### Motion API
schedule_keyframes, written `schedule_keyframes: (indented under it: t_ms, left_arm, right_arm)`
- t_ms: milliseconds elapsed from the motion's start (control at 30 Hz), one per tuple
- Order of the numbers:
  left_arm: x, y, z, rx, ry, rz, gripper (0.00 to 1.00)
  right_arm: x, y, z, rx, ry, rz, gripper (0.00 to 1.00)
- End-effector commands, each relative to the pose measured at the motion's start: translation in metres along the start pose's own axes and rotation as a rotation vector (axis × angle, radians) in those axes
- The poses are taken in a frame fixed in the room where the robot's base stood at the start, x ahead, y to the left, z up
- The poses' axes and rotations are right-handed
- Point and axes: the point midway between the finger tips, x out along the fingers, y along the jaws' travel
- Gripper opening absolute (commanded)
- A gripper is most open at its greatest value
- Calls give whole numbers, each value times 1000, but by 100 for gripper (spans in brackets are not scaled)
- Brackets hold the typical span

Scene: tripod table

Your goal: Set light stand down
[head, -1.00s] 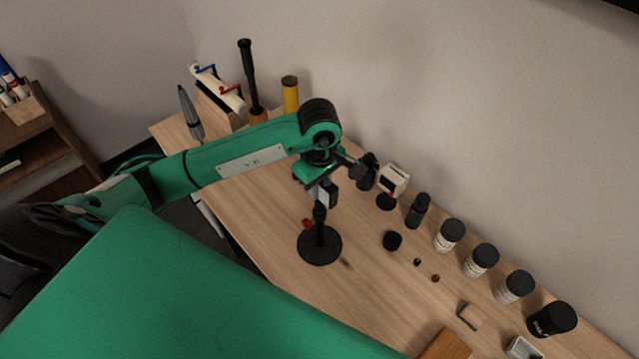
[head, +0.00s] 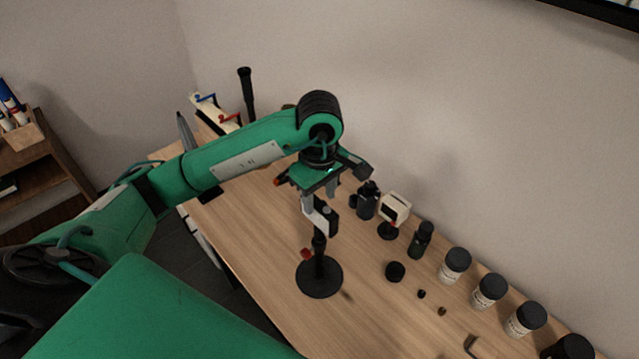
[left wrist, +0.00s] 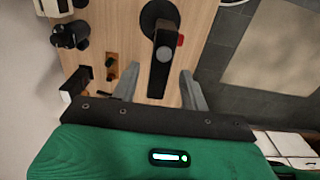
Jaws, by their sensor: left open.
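The light stand (head: 319,279) stands upright on the wooden table, with a round black base, a short black pole and a red knob. It also shows in the left wrist view (left wrist: 163,38), just beyond the fingertips. My left gripper (head: 317,222) is above it, pointing down, at the upper end of the stand. Whether the fingers still overlap the stand's top is hard to tell. My right gripper is not in view.
Right of the stand are a black lid (head: 395,271), a small white-headed device (head: 395,208), a dark bottle (head: 421,240) and several black-capped jars (head: 455,266). A rack with clamps (head: 216,114) is at the back left. Table around the stand's base is clear.

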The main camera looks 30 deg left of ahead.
Motion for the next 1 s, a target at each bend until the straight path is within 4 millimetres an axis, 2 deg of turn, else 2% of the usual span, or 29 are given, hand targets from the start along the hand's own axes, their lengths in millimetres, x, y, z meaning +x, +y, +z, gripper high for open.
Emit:
schedule_keyframes:
  t_ms: [33,200,433,600,1000]
  left_arm:
    - [-6,1,0,0,3,7,45]
    - [-28,0,-1,0,3,4,45]
    - [-47,0,-1,0,2,3,45]
    - [-54,0,0,-1,1,1,45]
    - [-55,0,0,-1,0,0,45]
  right_arm:
    - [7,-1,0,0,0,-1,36]
    - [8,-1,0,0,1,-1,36]
    - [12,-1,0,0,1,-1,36]
    - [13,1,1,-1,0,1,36]
    - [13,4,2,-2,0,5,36]
